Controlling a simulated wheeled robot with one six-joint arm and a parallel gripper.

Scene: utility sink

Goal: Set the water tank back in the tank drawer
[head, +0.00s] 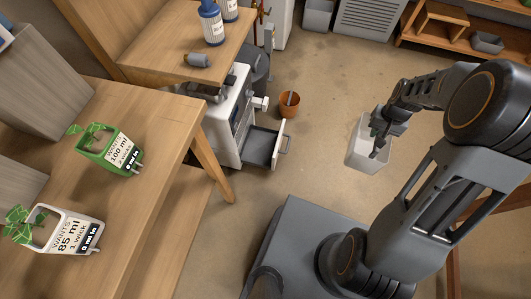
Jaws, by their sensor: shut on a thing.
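My gripper (378,146) is shut on the water tank (358,156), a light grey open-topped box, at the right of the middle in the head view. The fingers are at the tank's near side; their exact grip is partly hidden by my arm. The tank is held to the right of the tank drawer (261,143), apart from it. The drawer is pulled out from the white machine (226,128), with a dark, empty-looking inside and a handle on its front.
A terracotta pot (289,105) stands on the floor behind the drawer. A wooden bench (120,205) with two plant pots fills the left. A wooden shelf (180,45) with blue bottles overhangs the machine. The floor between drawer and tank is clear.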

